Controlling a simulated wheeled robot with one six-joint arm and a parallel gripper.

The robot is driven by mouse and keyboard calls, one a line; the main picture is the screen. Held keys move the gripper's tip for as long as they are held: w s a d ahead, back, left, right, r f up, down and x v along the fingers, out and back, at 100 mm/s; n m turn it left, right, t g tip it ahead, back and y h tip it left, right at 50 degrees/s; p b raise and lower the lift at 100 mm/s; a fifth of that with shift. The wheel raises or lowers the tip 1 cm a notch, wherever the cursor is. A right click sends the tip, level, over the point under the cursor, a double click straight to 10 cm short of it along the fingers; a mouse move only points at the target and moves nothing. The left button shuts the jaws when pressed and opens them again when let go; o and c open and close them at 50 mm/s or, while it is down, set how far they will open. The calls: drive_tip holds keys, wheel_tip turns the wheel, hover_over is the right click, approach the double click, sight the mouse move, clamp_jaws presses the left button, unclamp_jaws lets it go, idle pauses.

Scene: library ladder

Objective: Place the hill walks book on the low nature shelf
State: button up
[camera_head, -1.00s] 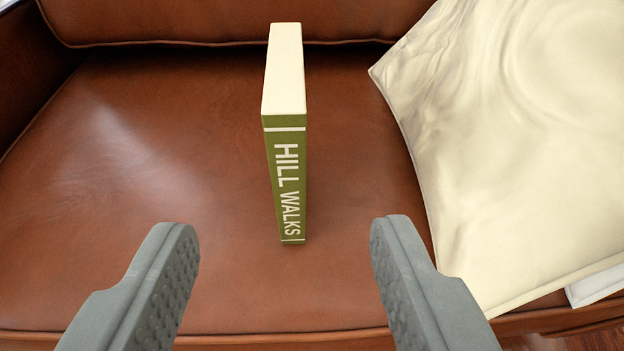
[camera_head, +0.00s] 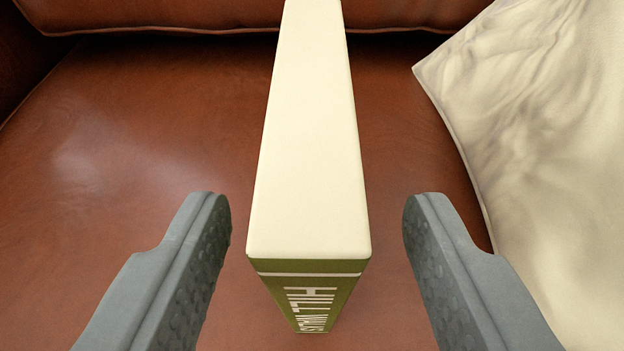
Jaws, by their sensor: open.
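The hill walks book (camera_head: 308,170) stands upright on a brown leather seat (camera_head: 150,150). Its cream page-top faces me, and its green spine with white lettering faces the near side, seen at a steep angle. My gripper (camera_head: 317,210) is open, with one grey padded finger on each side of the book. There is a gap between each finger and the book, a little wider on the right. The book's lower end is partly hidden below its top. The low nature shelf is not in view.
A cream cushion (camera_head: 545,130) lies on the seat at the right, beyond the right finger. The seat's backrest (camera_head: 160,15) runs along the top of the picture. The seat to the left of the book is bare.

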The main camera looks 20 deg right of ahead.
drive_tip(key=x, duration=0.5)
drive_tip(key=shift+a, duration=0.1)
drive_tip(key=shift+r, duration=0.1)
drive_tip(key=shift+c, duration=0.4)
clamp_jaws()
